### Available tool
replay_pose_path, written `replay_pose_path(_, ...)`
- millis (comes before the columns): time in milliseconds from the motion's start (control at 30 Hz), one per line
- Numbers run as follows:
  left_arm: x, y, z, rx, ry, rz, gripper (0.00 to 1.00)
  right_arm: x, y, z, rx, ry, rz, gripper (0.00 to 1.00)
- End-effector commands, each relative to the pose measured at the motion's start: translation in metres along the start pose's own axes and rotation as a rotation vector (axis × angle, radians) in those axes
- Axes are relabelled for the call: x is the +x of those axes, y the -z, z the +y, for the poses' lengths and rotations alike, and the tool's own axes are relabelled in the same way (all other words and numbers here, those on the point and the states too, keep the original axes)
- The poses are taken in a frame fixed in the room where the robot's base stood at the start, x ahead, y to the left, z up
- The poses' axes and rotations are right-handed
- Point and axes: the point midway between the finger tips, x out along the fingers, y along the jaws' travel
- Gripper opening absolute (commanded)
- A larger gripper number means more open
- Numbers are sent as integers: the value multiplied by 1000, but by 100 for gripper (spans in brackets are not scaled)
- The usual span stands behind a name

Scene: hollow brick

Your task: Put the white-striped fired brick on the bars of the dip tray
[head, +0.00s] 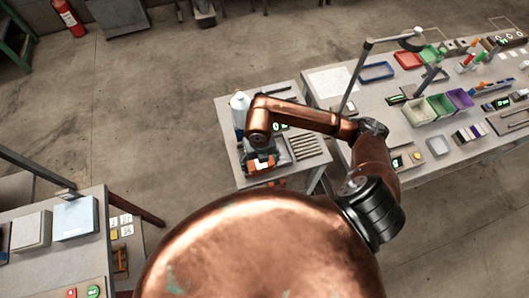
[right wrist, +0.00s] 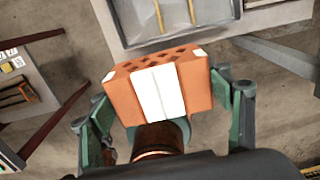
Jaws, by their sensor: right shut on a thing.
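My right gripper (head: 262,158) is over the near part of the small grey table in the head view. It is shut on an orange fired brick (head: 262,166) with a white stripe. In the right wrist view the brick (right wrist: 188,90) sits between the two green fingers (right wrist: 170,112), its holed face partly visible and a broad white band down its side. A grey tray (right wrist: 122,28) with light bars lies beyond the brick at the top of that view. My left gripper is out of view.
A white bottle (head: 239,100) stands on the small table's left side, near my arm. A long workbench (head: 330,84) with coloured bins stands to the right. Another table (head: 85,245) is at lower left. Open floor lies between.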

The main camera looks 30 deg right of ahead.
Motion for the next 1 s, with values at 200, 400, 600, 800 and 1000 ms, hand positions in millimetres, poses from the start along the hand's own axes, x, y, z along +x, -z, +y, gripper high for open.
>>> replay_pose_path(200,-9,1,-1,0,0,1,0,22,-48,-24,6,1,2,38)
replay_pose_path(400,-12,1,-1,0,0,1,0,58,-76,-36,2,-1,3,38)
replay_pose_path(600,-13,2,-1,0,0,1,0,77,-91,-43,-2,-1,0,38)
replay_pose_path(800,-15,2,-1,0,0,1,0,88,-97,-46,-2,-2,2,38)
replay_pose_path(1000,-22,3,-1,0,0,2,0,113,-96,-45,-2,-2,1,38)
